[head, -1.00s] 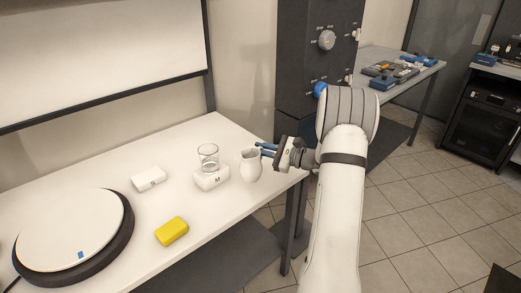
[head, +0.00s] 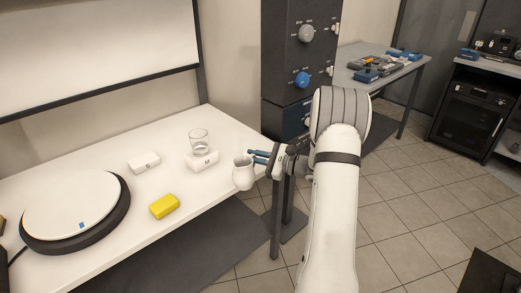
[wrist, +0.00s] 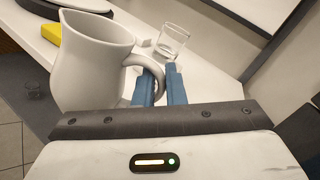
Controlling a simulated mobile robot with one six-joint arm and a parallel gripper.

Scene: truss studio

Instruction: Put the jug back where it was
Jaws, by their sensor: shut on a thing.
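The white jug (head: 243,174) hangs at the front edge of the white table, near its right end. My gripper (head: 256,157) reaches in from the right and is shut on the jug's handle. In the wrist view the jug (wrist: 90,62) is roughly upright, its handle between the blue fingers (wrist: 160,88). The jug's base is hidden in the wrist view. I cannot tell how high it is above the table, or whether it is partly past the edge.
Another white block (head: 144,162), a yellow block (head: 164,206) and a round turntable (head: 72,208) lie to the left. A dark cabinet (head: 298,60) stands behind my arm.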

